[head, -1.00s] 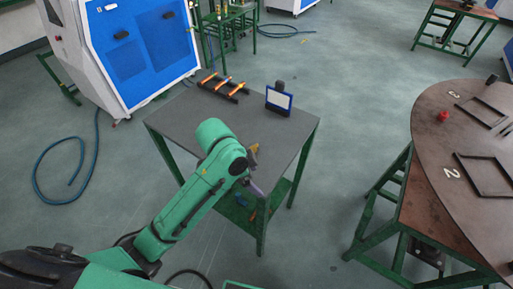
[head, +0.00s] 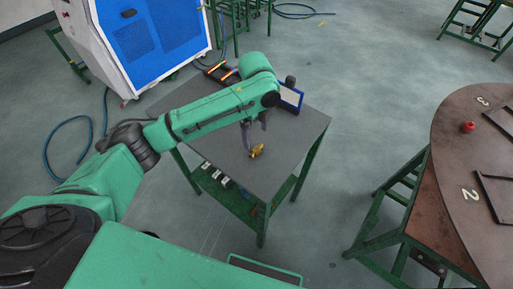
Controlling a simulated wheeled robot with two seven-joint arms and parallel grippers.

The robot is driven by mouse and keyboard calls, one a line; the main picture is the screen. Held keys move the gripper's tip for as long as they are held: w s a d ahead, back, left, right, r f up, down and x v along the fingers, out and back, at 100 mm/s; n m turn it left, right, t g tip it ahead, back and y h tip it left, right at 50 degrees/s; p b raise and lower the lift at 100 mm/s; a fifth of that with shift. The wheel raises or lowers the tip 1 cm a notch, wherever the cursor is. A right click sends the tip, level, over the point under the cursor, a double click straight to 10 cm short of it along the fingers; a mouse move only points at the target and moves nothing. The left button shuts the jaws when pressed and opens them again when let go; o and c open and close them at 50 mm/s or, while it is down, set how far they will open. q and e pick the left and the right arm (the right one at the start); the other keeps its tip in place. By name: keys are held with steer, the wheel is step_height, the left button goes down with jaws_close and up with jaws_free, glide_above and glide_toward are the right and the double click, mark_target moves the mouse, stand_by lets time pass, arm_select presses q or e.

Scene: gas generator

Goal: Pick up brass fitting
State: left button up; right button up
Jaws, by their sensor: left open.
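The small brass fitting (head: 257,151) lies on the grey top of the small green-legged table (head: 290,160), near its front edge. My left arm reaches in from the left over the table. My left gripper (head: 255,143) hangs down from the wrist, just behind and left of the fitting, with its purple-grey fingers apart. The fitting is not between closed fingers. Whether a finger touches the fitting cannot be told. My right gripper is not in view.
A rack with orange-tipped parts (head: 221,73) and a blue-framed display (head: 291,98) stand at the table's back, partly hidden by my arm. A round brown table (head: 460,200) with a red object (head: 468,127) stands at the right. A blue-and-white machine (head: 150,40) is at back left.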

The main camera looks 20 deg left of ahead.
mark_target(257, 147)
arm_select(q)
steer(key=f, duration=0.2)
steer(key=f+p, duration=0.1)
steer(key=f, duration=0.2)
steer(key=shift+w+d+f+p, duration=0.1)
steer(key=shift+w+f+p, duration=0.25)
steer(key=shift+f, duration=0.05)
steer(key=shift+s+f, duration=0.15)
steer(key=shift+f, duration=0.25)
steer(key=c, duration=1.4)
jaws_close()
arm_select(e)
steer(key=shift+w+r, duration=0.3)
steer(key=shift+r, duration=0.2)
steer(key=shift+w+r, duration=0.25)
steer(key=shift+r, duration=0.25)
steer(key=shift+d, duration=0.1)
